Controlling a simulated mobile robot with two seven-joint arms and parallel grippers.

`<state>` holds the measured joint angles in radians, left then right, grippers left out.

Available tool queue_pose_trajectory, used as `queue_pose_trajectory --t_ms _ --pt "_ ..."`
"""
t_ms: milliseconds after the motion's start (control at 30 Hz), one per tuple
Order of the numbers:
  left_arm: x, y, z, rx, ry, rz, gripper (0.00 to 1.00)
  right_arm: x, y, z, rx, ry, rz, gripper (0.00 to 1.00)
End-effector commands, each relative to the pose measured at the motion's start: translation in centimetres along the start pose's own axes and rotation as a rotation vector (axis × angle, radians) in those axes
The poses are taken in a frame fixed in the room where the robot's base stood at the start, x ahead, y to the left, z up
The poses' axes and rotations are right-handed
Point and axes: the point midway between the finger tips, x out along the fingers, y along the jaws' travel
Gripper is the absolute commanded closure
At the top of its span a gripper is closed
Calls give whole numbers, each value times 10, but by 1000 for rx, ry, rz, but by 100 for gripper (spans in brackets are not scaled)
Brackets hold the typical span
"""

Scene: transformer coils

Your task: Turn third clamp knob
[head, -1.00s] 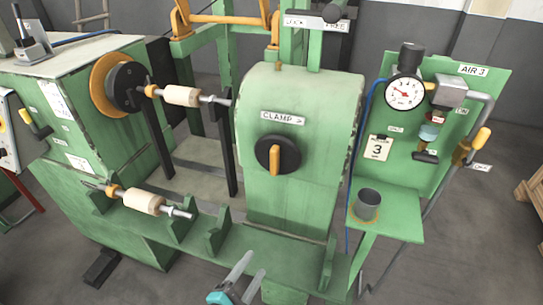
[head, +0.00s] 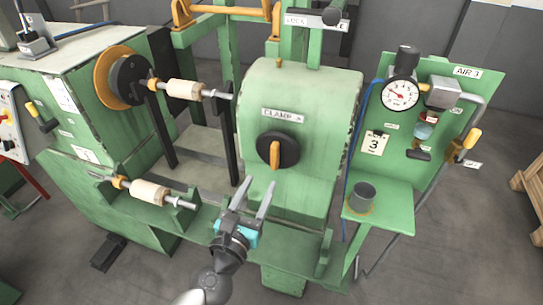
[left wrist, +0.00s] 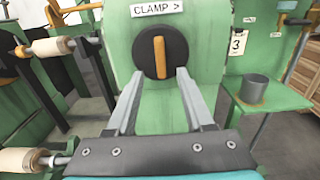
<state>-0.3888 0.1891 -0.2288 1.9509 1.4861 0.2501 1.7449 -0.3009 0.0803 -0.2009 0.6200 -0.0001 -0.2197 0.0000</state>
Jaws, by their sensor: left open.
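The clamp knob (head: 277,151) is a black disc with an orange bar handle on the green housing, below the "CLAMP >" label (head: 283,115). The bar stands upright. In the left wrist view the knob (left wrist: 160,57) sits ahead, between and beyond the fingertips. My left gripper (head: 253,189) is open and empty, a little below and in front of the knob, and apart from it as far as the head view shows. Its fingers (left wrist: 158,76) point toward the knob. My right gripper is not in view.
A spindle with a cream coil (head: 184,89) is mounted left of the housing. Another coil (head: 150,192) rests on the lower bracket. At right, a green panel carries a gauge (head: 400,94), a card marked 3 (head: 374,143) and a shelf with a grey cup (head: 362,196).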

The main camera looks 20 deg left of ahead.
Motion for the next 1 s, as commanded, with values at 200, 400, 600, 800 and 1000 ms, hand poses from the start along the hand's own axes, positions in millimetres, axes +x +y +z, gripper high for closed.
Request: queue_pose_trajectory --t_ms 200,400,600,800,1000 --pt "35 0 2 0 -2 1 48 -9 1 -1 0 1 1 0" --pt "64 0 2 0 -2 0 48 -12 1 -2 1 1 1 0" --pt "82 0 0 0 0 0 48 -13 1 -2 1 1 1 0" --pt "89 0 0 0 0 0 48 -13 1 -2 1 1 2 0" --pt "89 0 0 0 1 0 48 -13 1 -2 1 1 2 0"
